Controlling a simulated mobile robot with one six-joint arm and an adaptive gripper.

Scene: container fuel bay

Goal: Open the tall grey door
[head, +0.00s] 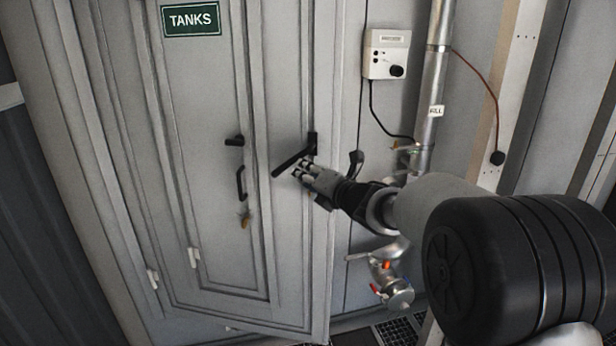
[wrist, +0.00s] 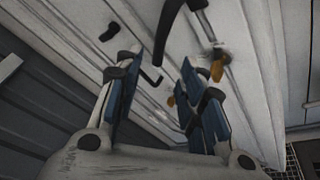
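The tall grey door (head: 285,235) fills the left and middle of the head view, with a green TANKS sign (head: 191,19). A black lever handle (head: 293,161) near its right edge slants down to the left. My gripper (head: 301,173) is just below and right of the lever in the head view. In the wrist view the blue-padded fingers (wrist: 160,80) are spread apart, with nothing between their pads. A curved black handle (wrist: 172,22) shows beyond the fingertips. I cannot tell whether the gripper touches the lever, or whether the door is slightly ajar.
A small black knob (head: 235,140) and a black pull (head: 240,183) are on the panel left of the lever. A white control box (head: 386,54), a FILL pipe (head: 435,90) and valve fittings (head: 390,285) stand on the right, close to my arm.

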